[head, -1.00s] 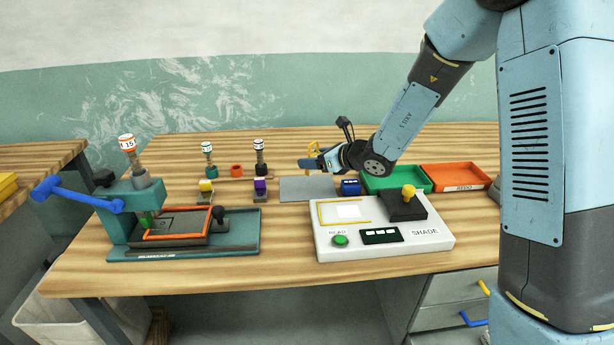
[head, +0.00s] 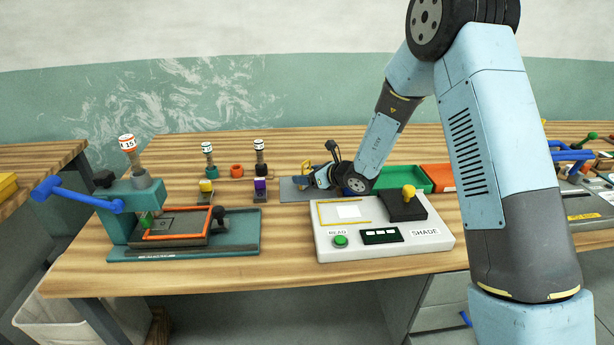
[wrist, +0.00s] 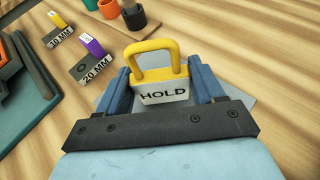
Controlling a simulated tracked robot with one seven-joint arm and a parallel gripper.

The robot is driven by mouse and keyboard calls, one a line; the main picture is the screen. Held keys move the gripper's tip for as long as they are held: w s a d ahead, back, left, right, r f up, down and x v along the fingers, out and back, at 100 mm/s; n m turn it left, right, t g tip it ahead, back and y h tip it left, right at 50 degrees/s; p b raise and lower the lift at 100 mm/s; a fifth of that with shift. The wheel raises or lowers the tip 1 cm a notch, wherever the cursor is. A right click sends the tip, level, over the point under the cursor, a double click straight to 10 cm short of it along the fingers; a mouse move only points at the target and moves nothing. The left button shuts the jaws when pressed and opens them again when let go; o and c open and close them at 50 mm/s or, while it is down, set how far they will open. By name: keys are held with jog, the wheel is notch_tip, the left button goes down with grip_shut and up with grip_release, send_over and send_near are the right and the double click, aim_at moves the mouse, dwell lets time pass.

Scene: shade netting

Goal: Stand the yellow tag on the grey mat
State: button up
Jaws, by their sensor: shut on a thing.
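The yellow tag (wrist: 158,62) has a yellow loop handle on a pale block lettered HOLD, and looks upright in the wrist view. My gripper (wrist: 160,82) is shut on its block, one blue finger on each side. In the head view the tag (head: 305,166) shows above my gripper (head: 307,182), over the grey mat (head: 291,194). My gripper and wrist cover part of the mat. I cannot tell whether the tag's underside touches the mat. The mat also shows in the wrist view (wrist: 241,101), on the right of the fingers.
The purple 20 MM block (head: 260,185) and yellow 10 MM block (head: 206,187) stand to the left. The white shade reader (head: 385,242) is in front of the mat. A green tray (head: 418,180) is to the right. Stamps and an orange ring (head: 237,170) stand behind.

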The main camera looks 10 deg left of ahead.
jog(key=shift+f, duration=0.15)
jog(key=o, duration=1)
jog(key=v, duration=1.2)
jog(key=shift+d, duration=0.1)
jog(key=s+d+r+n+g+h, duration=0.1)
jog(key=s+d+r+n+g, duration=0.15)
jog(key=s+r+n, duration=0.5)
jog(key=s+d+r+n+g, duration=0.2)
jog(key=s+d+r+n, duration=0.1)
jog(key=s+r+n, duration=0.4)
jog(key=s+d+r+n+t+h, duration=0.1)
jog(key=s+d+r+n+h, duration=0.3)
jog(key=s+d, duration=0.4)
jog(key=s+d+r+n+t+h, duration=0.2)
jog(key=s+d+r+n+h, duration=0.2)
jog(key=s+d, duration=0.5)
jog(key=d+n+h, duration=0.1)
jog(key=d+h, duration=0.1)
jog(key=d, duration=0.2)
jog(key=shift+s+r+h, duration=0.2)
jog(key=shift+h, duration=0.1)
